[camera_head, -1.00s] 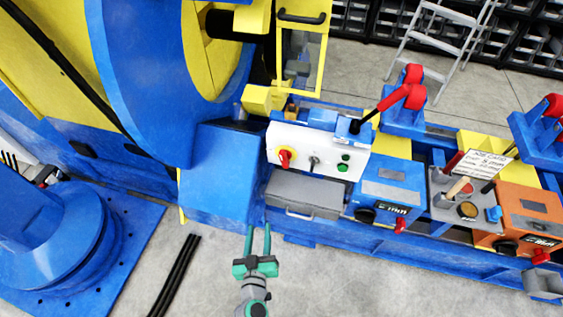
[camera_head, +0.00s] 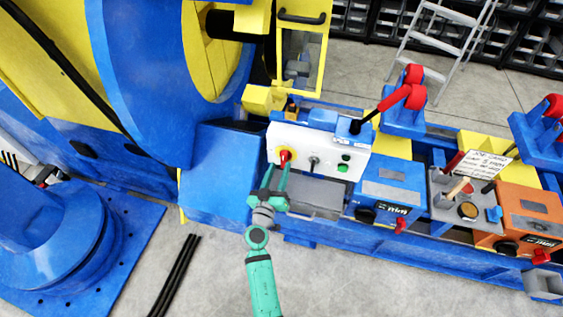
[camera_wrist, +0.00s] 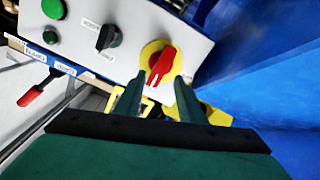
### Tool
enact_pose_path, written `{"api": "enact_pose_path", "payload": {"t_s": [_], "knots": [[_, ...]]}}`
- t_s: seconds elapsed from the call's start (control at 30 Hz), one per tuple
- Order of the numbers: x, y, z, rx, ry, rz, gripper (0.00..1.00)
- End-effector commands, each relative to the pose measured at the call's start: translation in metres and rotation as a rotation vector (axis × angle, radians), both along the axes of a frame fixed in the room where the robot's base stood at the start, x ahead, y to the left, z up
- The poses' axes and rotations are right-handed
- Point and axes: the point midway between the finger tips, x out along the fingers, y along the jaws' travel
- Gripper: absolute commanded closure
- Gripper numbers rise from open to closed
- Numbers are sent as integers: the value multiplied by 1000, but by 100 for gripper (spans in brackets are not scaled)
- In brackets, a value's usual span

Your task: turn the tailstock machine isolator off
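A white control panel (camera_head: 300,140) carries a red rotary knob (camera_head: 285,156) on a yellow round plate at its left. In the wrist view the red knob (camera_wrist: 162,66) is close, its handle tilted from vertical. I cannot read a label naming it the tailstock machine isolator. My gripper (camera_head: 277,170) is just in front of the knob. In the wrist view my gripper (camera_wrist: 157,80) is open and empty, its fingertips apart near the knob's lower edge, with the handle between their lines. I cannot tell whether they touch it.
The panel also has a black selector (camera_head: 314,162) and green buttons (camera_head: 344,163). A grey drawer box (camera_head: 315,197) sits below it. A blue box (camera_head: 388,185) and an orange box (camera_head: 530,208) with red handles stand right. A blue housing (camera_head: 215,165) rises left.

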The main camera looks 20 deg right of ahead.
Motion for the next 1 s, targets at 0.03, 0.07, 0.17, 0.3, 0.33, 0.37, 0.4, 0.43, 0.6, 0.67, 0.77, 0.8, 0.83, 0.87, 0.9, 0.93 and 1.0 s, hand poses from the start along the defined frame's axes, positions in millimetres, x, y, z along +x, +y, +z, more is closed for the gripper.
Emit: {"api": "enact_pose_path", "payload": {"t_s": [0.03,0.07,0.17,0.3,0.33,0.37,0.4,0.43,0.6,0.67,0.77,0.8,0.83,0.87,0.9,0.93,1.0], "knots": [[8,-5,1,-1,-2,0,64],[11,-8,1,-2,-1,-1,64],[21,-15,0,-1,0,-1,64],[29,-20,0,0,0,0,64],[30,-20,0,0,0,0,64],[31,-21,0,0,0,0,64],[31,-21,0,1,1,0,64],[32,-21,0,1,1,1,64],[32,-21,0,1,1,1,64],[32,-21,0,-1,1,1,66],[32,-21,0,0,0,1,90],[32,-21,0,-1,1,1,100],[32,-21,0,0,2,1,100],[32,-21,0,0,2,1,100],[31,-21,-1,0,2,1,100],[31,-21,-1,0,2,1,100],[31,-21,-1,0,2,1,100]]}}
